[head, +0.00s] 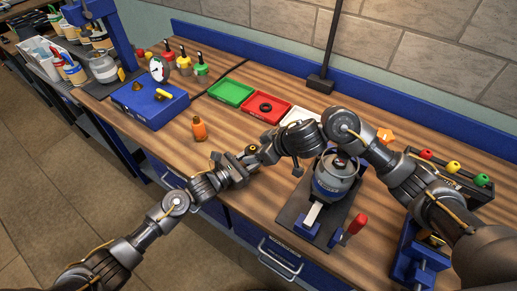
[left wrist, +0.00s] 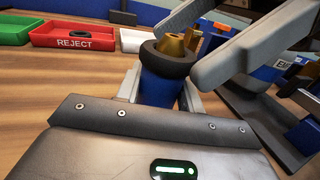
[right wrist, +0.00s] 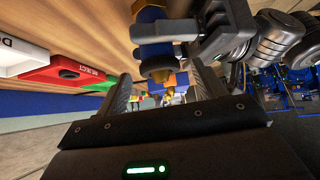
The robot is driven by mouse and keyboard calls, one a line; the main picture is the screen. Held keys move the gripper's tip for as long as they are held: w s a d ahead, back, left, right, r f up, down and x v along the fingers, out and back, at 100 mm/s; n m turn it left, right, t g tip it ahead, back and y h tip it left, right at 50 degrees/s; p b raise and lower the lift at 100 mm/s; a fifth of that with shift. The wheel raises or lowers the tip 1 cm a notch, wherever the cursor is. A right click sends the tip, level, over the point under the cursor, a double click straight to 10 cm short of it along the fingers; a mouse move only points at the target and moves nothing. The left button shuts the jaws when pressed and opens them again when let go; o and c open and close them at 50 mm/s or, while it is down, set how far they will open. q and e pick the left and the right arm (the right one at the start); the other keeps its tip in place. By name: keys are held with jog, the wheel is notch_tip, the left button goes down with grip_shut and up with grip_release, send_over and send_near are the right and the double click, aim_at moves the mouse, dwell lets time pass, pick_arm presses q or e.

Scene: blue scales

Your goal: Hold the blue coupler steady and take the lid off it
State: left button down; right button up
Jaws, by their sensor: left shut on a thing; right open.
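The blue coupler is an upright cylinder with a blue body (left wrist: 160,88), a thick dark ring (left wrist: 166,60) and a brass-coloured top (left wrist: 176,44). My left gripper (head: 243,162) is shut on its blue body and holds it above the table. In the head view only the dark and brass top (head: 252,149) shows clearly. My right gripper (head: 265,155) is open, its fingers pointing at the coupler's upper end from the right. In the right wrist view the ring (right wrist: 158,64) sits near the gap between the fingertips; I cannot tell whether they touch. Which part is the lid is unclear.
The green tray (head: 232,92), red reject tray (head: 286,111) and white tray (head: 304,115) lie behind.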

jog(key=c, duration=1.2)
jog(key=shift+r, duration=0.25)
jog(key=shift+r, duration=0.8)
jog(key=shift+r, duration=0.1)
jog(key=shift+r, duration=1.9)
pick_arm(q)
jog(key=c, duration=0.8)
grip_release()
